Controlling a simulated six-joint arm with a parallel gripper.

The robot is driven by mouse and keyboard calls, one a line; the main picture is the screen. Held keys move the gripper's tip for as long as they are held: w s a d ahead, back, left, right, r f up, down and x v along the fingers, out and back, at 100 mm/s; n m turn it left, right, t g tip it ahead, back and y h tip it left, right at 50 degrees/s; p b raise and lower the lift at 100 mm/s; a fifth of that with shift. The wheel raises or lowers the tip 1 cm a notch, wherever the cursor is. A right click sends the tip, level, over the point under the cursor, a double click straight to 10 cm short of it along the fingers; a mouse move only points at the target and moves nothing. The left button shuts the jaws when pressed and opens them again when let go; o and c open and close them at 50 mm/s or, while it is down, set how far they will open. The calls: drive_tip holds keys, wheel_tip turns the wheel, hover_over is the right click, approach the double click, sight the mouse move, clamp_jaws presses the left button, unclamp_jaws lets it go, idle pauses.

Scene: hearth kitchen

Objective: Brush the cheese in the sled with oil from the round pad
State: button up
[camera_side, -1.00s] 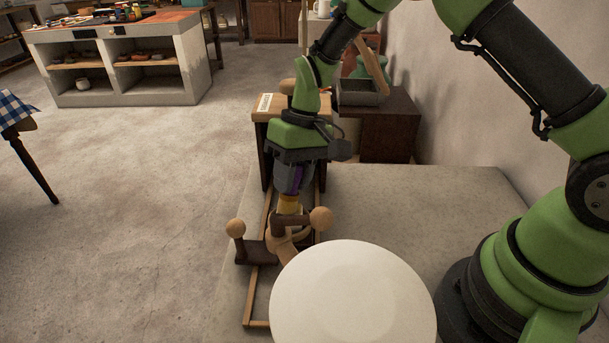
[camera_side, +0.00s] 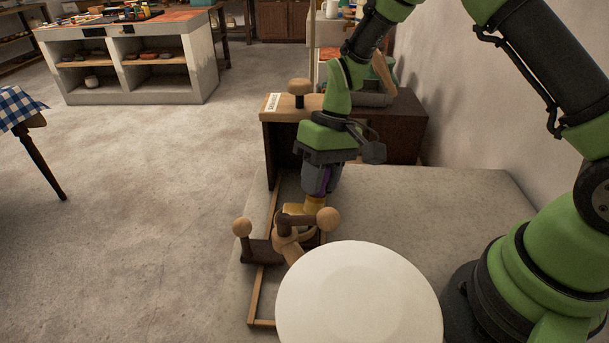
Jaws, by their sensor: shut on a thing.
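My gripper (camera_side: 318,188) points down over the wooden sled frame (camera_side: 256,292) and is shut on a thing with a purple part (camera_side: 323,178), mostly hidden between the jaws. A yellow-orange piece (camera_side: 315,203) shows right below the jaws; I cannot tell whether it is the tip of the held tool. A paler yellow patch (camera_side: 294,210), perhaps the cheese, shows just left of it, behind the dark crossbar with round wooden knobs (camera_side: 328,219). Contact between tool and cheese cannot be made out. I cannot identify the round oil pad for certain.
A large white disc (camera_side: 359,300) fills the front, covering part of the sled. A wooden stand (camera_side: 284,120) with a knob (camera_side: 299,87) and a small label rises behind the sled. The grey slab (camera_side: 440,200) is bare at the right, beside the wall.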

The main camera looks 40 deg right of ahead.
drive_tip(key=shift+r, duration=4.15)
drive_tip(key=shift+s+a+f, duration=0.35)
drive_tip(key=shift+a+f, duration=0.05)
drive_tip(key=shift+f, duration=0.05)
